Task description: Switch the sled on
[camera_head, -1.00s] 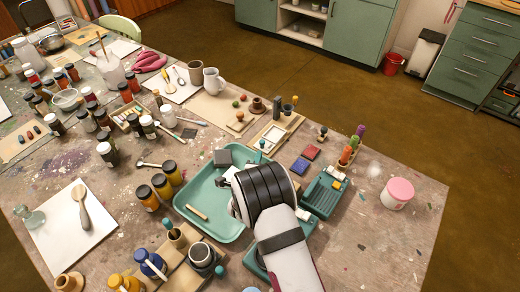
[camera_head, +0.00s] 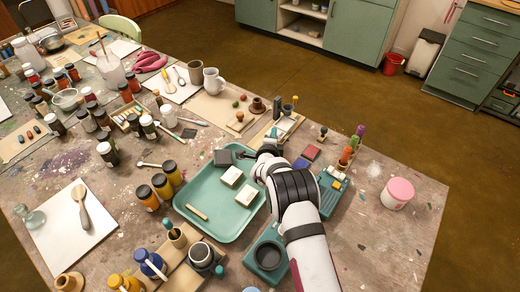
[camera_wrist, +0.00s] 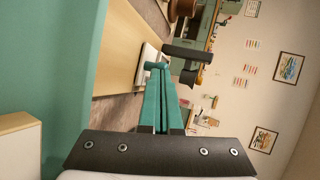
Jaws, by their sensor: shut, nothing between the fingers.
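A teal device (camera_head: 331,201) with a yellow piece and a small blue piece on top stands right of the tray, partly covered by my arm; I take it to be the sled, but cannot be sure. Whether it is on or off cannot be told. In the wrist view my gripper's (camera_wrist: 157,66) teal fingers are together and empty. The device cannot be made out in the wrist view.
A teal base with a round dark well (camera_head: 268,256) stands below my arm. A pink-lidded tub (camera_head: 398,192) stands right. Ink pads (camera_head: 311,152) and coloured sticks (camera_head: 357,137) stand behind the device.

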